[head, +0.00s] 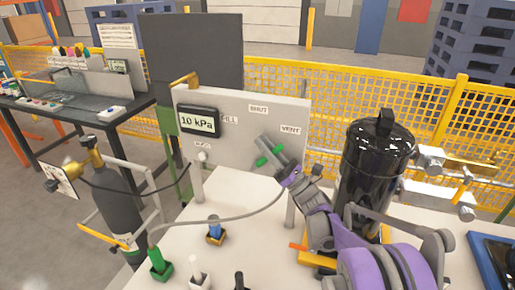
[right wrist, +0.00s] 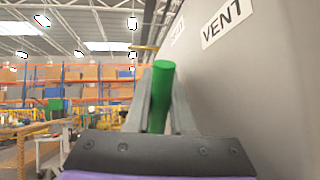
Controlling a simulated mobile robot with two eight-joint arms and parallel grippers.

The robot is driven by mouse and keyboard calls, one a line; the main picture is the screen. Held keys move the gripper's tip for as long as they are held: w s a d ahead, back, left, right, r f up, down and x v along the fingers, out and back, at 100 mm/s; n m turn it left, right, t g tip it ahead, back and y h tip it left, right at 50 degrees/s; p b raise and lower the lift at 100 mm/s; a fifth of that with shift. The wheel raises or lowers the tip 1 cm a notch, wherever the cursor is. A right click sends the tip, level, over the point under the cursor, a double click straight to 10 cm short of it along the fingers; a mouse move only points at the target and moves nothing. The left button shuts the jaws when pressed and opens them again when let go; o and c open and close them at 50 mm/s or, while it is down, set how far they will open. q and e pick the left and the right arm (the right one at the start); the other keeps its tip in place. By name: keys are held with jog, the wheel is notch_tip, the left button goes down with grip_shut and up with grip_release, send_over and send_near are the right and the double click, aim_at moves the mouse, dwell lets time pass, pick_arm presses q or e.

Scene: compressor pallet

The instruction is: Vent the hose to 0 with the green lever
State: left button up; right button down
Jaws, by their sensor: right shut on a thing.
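The green lever (head: 269,157) is on the light grey panel (head: 240,107), below the SHUT and VENT labels. My right gripper (head: 270,150) is shut on the lever, reaching in from the lower right. In the right wrist view the green lever (right wrist: 161,95) stands between the two fingers (right wrist: 160,105), with the VENT label (right wrist: 227,20) to the upper right. The gauge display (head: 198,122) on the panel reads 10 kPa. A grey hose (head: 225,218) curves across the table below the panel. The lever's pivot is hidden behind the gripper. My left gripper is not in view.
A black canister (head: 375,170) stands right of my right gripper, close to the arm. A dark gas cylinder (head: 118,195) stands at the left. A yellow fence (head: 440,130) runs behind.

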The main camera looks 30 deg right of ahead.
jog(key=shift+s+d+f+m+t+b, duration=0.25)
jog(key=shift+s+m+t+b, duration=0.1)
jog(key=shift+t, duration=0.25)
jog(key=shift+s+d+f+m+t+b, duration=0.15)
jog(key=shift+s+d+m+t+b, duration=0.15)
jog(key=shift+t, duration=0.3)
jog(key=c, duration=1)
grip_release()
jog(key=shift+c, duration=0.2)
